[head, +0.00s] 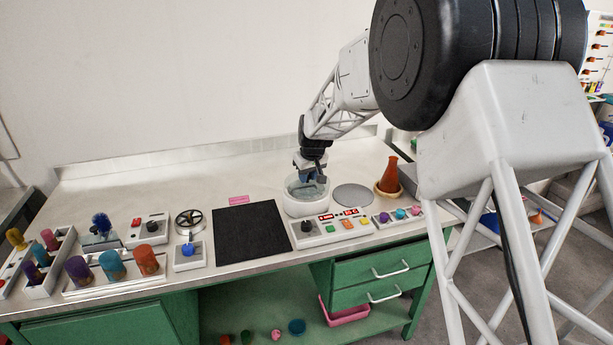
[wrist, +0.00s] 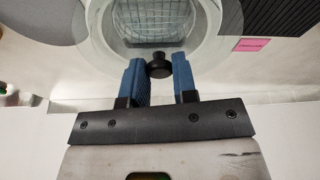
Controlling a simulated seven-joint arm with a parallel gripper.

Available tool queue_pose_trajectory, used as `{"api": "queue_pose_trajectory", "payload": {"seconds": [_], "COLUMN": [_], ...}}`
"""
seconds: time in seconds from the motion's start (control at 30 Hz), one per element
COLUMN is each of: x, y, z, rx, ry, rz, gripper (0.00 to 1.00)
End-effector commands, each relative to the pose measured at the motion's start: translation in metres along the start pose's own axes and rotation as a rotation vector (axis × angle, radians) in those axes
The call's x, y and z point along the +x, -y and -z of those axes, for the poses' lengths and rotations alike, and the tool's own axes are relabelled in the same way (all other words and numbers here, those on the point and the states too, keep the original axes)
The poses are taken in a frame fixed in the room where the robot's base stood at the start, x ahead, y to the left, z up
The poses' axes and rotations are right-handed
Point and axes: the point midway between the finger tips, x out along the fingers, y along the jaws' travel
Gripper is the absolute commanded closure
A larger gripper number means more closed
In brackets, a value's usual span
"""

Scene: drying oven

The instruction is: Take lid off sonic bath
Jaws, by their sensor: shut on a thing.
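The sonic bath (head: 305,208) is a round white vessel on the bench, right of the black mat. In the wrist view its white rim (wrist: 93,32) surrounds a wire basket (wrist: 155,28). A clear lid (wrist: 118,45) with a black knob (wrist: 159,67) lies over the opening; its edge is hard to make out. My gripper (head: 312,178) points down over the bath. In the wrist view its blue fingers (wrist: 158,72) are shut on the knob from both sides. I cannot tell whether the lid rests on the rim or is slightly raised.
A grey disc (head: 353,195) lies right of the bath, with an orange flask (head: 390,175) in a bowl beyond it. A control panel (head: 332,228) stands in front. The black mat (head: 252,232) is bare. Racks and knobs fill the left bench.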

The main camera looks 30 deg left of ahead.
Motion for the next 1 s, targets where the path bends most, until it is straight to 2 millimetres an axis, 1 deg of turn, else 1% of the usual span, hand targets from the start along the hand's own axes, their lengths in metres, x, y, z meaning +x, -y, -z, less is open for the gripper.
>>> {"api": "queue_pose_trajectory", "payload": {"seconds": [0.03,0.6,0.8,1.0], "x": [-0.003,-0.034,-0.041,-0.046], "y": [0.002,0.028,0.035,0.039], "z": [-0.007,-0.084,-0.106,-0.118], "rx": [0.0,0.0,0.001,0.0], "ry": [0.0,0.0,0.0,0.0], "rz": [0.0,0.0,0.0,0.0], "gripper": [1.0,1.0,1.0,1.0]}}
